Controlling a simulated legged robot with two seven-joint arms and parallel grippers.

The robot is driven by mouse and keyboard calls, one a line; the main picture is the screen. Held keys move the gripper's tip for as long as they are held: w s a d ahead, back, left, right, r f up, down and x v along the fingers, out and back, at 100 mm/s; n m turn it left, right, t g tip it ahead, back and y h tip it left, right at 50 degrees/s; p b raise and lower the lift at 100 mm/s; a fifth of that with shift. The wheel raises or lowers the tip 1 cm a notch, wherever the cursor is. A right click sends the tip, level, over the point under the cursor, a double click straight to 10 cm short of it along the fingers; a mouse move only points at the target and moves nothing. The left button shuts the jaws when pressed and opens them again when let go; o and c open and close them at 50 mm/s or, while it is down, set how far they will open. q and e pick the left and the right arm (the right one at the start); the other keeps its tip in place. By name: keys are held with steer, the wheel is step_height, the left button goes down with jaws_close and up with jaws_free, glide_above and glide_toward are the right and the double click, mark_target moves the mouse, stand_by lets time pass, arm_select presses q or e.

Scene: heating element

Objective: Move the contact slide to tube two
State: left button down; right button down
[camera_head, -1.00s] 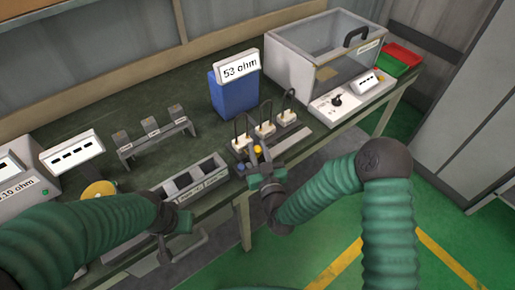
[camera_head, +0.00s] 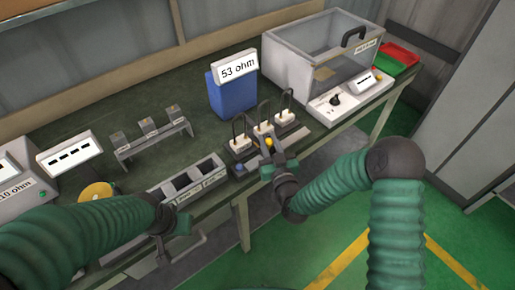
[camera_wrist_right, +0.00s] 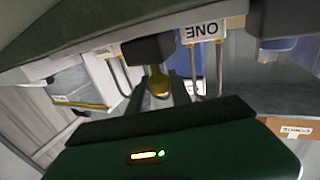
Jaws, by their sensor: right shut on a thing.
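My right gripper (camera_head: 270,152) is shut on the knob, near the middle terminal. In the right wrist view the yellow knob (camera_wrist_right: 158,84) sits between the dark fingers, close to an upside-down label "ONE" (camera_wrist_right: 202,28). The tube labels are not readable in the head view. My left gripper (camera_head: 183,222) is beside the slotted grey rack (camera_head: 208,185); its finger gap is unclear.
A blue block with a "53 ohm" sign (camera_head: 237,67) stands behind the terminals. A clear-sided box (camera_head: 318,48) with a control panel is at the back right, with red and green trays (camera_head: 402,55) beyond. A stand with several small blocks (camera_head: 150,140) is at left.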

steer(key=w+d, duration=0.1)
steer(key=d, duration=0.1)
steer(key=w+d, duration=0.2)
steer(key=shift+r, duration=0.1)
steer(key=c, duration=1.2)
jaws_free()
steer(key=shift+o, duration=0.2)
steer(key=p+v, duration=0.2)
steer(key=v, duration=1.5)
steer(key=shift+p, duration=0.4)
